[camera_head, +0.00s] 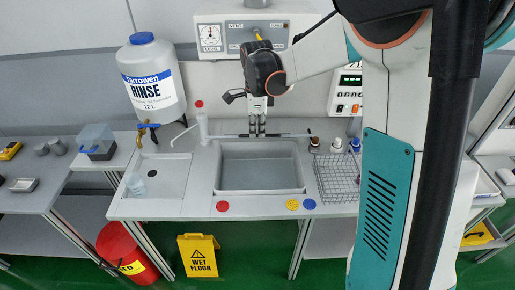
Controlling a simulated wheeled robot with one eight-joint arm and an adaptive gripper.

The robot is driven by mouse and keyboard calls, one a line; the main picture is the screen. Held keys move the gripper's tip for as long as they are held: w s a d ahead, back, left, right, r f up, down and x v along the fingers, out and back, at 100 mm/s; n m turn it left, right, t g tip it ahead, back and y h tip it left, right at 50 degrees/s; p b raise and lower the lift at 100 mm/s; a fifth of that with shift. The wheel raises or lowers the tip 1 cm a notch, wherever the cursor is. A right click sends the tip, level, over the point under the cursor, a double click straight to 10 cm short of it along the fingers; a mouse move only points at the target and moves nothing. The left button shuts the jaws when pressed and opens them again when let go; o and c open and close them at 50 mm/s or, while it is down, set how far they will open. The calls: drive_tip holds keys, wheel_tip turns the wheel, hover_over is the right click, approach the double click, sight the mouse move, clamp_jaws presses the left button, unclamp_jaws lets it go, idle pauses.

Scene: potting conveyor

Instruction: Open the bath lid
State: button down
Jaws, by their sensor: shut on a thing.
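The bath (260,188) is a grey rectangular basin set into the white bench, and its inside shows open. The bath lid (290,135) shows as a thin grey edge along the back of the bath, raised and nearly edge-on to the camera. My gripper (257,131) is above the back of the bath, pointing down, with its fingers shut at the middle of the lid. The lid's handle is too small and too covered to make out.
A white wash bottle (202,124) with a red cap stands left of the lid. A wire basket (338,180) and small bottles (336,145) are to the right. A sink (158,176) with a cup is at left, below the rinse jug (152,78). A control box (228,38) hangs behind.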

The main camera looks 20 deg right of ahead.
drive_tip(key=w+d+r+g+p, duration=0.2)
drive_tip(key=w+d+r+p, duration=0.2)
drive_tip(key=w, duration=0.9)
drive_tip(key=shift+d+r+g+y, duration=0.35)
drive_tip(key=shift+r+g+y, duration=0.05)
drive_tip(key=shift+r, duration=1.3)
drive_tip(key=c, duration=2.1)
unclamp_jaws()
drive_tip(key=o, duration=0.7)
drive_tip(key=shift+w+d+f, duration=0.15)
drive_tip(key=shift+w+f, duration=0.15)
drive_tip(key=shift+w, duration=0.3)
drive_tip(key=shift+c, duration=0.4)
drive_tip(key=shift+s+r, duration=0.15)
drive_tip(key=shift+r, duration=0.05)
drive_tip(key=shift+c, duration=0.9)
drive_tip(key=r, duration=0.3)
drive_tip(key=w+r, duration=0.1)
drive_tip(key=r, duration=0.3)
drive_tip(key=w+r, duration=0.1)
drive_tip(key=r, duration=0.2)
drive_tip(key=shift+d+r, duration=0.15)
drive_tip(key=shift+r, duration=0.9)
